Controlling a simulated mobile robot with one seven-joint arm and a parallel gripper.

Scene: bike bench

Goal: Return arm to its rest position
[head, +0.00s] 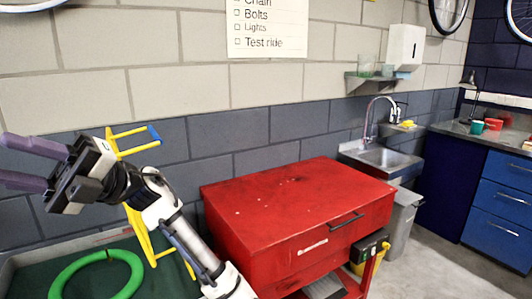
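My gripper (8,160) is at the left edge of the head view, raised in front of the wall. Its two purple fingers point left and stand apart, with nothing visible between them. My arm reaches up to it from the bottom of the view. The fingertips lie close to the picture's left edge.
A yellow frame with a blue end (146,236) stands behind my arm. A green ring (98,276) lies on the dark green surface at lower left. A red cabinet (290,205) stands right of my arm. A sink (384,156) and blue drawers (500,200) are farther right, beside clear floor.

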